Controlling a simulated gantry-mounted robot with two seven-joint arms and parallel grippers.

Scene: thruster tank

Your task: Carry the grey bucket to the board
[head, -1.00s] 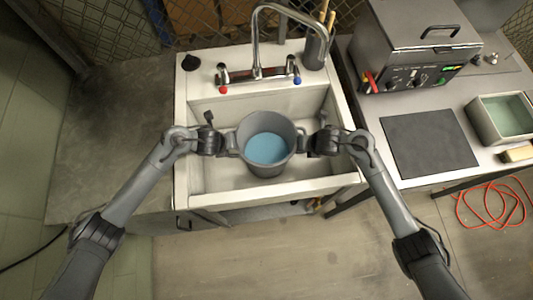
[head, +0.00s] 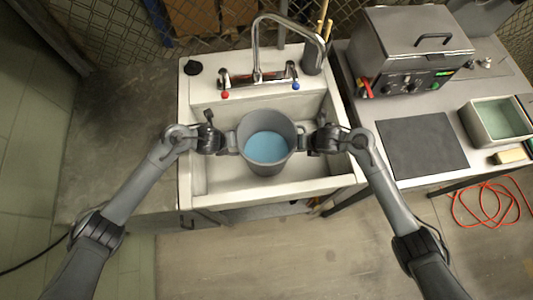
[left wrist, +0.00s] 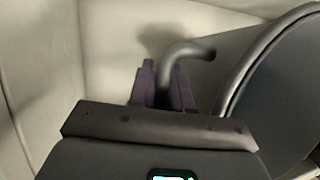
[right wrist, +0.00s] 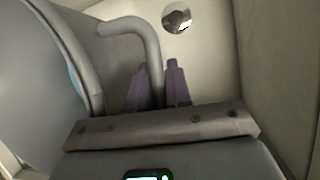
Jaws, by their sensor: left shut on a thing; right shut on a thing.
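The grey bucket (head: 267,165) holds blue water (head: 266,147) and is upright over the sink basin. My left gripper (head: 228,142) is shut on the bucket's left handle (left wrist: 185,52), with its purple fingertips around the bent bar in the left wrist view. My right gripper (head: 305,141) is shut on the right handle (right wrist: 140,30), which the right wrist view shows between its fingers. The bucket's wall also shows in the left wrist view (left wrist: 285,85). The board seems to be the dark flat square (head: 422,147) on the bench to the right of the sink.
The white sink (head: 200,100) surrounds the bucket. Its tap (head: 256,60) arches behind. On the bench stand a lidded metal machine (head: 412,50) and a tray of greenish liquid (head: 497,120). A tan block (head: 510,156) lies near the tray. An orange cable (head: 490,205) lies on the floor.

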